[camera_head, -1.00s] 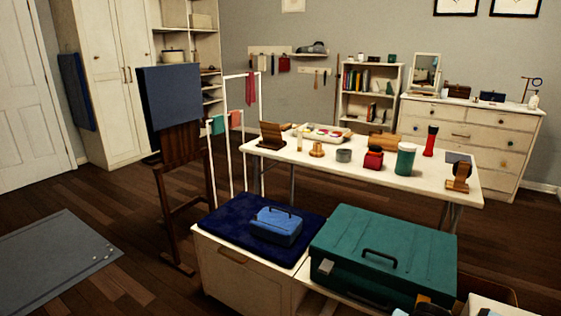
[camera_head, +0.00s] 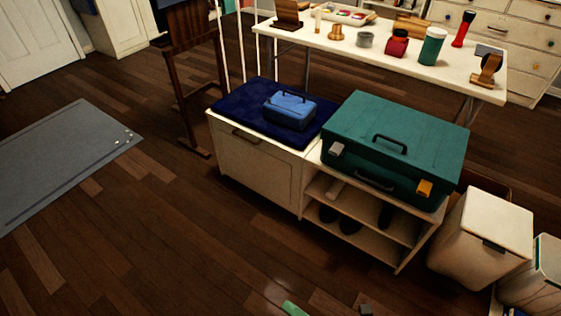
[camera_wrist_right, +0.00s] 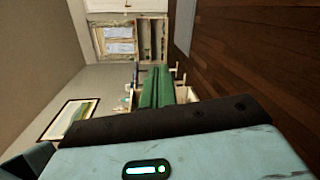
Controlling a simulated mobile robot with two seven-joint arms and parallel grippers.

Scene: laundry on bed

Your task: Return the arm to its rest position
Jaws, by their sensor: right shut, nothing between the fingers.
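My right gripper (camera_head: 365,310) barely shows at the bottom edge of the head view, as a small grey piece low over the floor. It is shut and empty, and most of it is cut off by the frame. A green piece (camera_head: 293,308), which looks like part of my arm, shows left of it. In the right wrist view a pale teal body with a lit indicator (camera_wrist_right: 146,170) and a dark bar fill the lower part; these look like my own parts. My left gripper is not in view.
A teal case (camera_head: 400,130) lies on an open white shelf unit, beside a small blue case (camera_head: 288,108) on a navy cushion. A white bin (camera_head: 485,235) stands at right. The white table (camera_head: 390,62) is behind. Wooden floor (camera_head: 150,250) is clear in front.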

